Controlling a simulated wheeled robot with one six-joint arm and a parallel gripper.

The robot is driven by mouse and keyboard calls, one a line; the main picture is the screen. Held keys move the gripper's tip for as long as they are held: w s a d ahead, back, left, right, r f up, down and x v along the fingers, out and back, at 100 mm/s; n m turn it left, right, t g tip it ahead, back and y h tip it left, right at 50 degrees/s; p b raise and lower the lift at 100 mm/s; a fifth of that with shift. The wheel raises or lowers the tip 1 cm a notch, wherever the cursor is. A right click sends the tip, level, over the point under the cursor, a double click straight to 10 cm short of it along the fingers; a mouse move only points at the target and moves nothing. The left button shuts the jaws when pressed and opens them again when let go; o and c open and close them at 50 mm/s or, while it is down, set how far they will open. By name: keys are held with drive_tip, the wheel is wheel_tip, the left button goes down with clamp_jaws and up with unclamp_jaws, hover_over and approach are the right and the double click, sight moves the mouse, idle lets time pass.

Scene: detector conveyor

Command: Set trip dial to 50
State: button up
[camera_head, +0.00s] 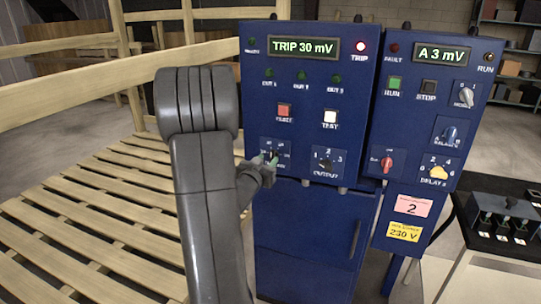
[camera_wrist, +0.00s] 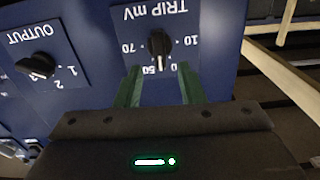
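The black trip dial (camera_wrist: 160,47) sits on a blue plate lettered TRIP mV, which appears upside down in the wrist view. In the head view the dial is largely hidden by my gripper (camera_head: 264,161). The display (camera_head: 304,47) on the left cabinet reads TRIP 30 mV. In the wrist view my gripper (camera_wrist: 160,72) is open, its two green fingers apart. The dial appears centred between them, just beyond their tips; contact cannot be told.
The OUTPUT knob (camera_head: 325,163) is close to the right of my gripper, with red (camera_head: 284,110) and white TEST (camera_head: 330,117) buttons above. A second blue cabinet (camera_head: 433,110) stands at right. A wooden pallet-like conveyor (camera_head: 90,215) and rail lie left. The red TRIP lamp (camera_head: 361,46) is lit.

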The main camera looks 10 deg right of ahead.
sight(273, 156)
drive_tip(key=shift+x, duration=2)
drive_tip(key=c, duration=0.6)
drive_tip(key=shift+f+m+b, duration=0.25)
drive_tip(key=shift+m+b, duration=0.35)
drive_tip(key=shift+b, duration=0.35)
drive_tip(key=shift+s+d+f+m+b, duration=0.1)
drive_tip(key=shift+s+m+b, duration=0.05)
drive_tip(key=shift+m+b, duration=0.9)
drive_tip(key=shift+d+m+b, duration=0.1)
drive_tip(key=shift+m+b, duration=1.05)
drive_tip(key=shift+b, duration=0.1)
drive_tip(key=o, duration=0.6)
drive_tip(key=shift+r, duration=0.25)
drive_tip(key=shift+s, duration=0.1)
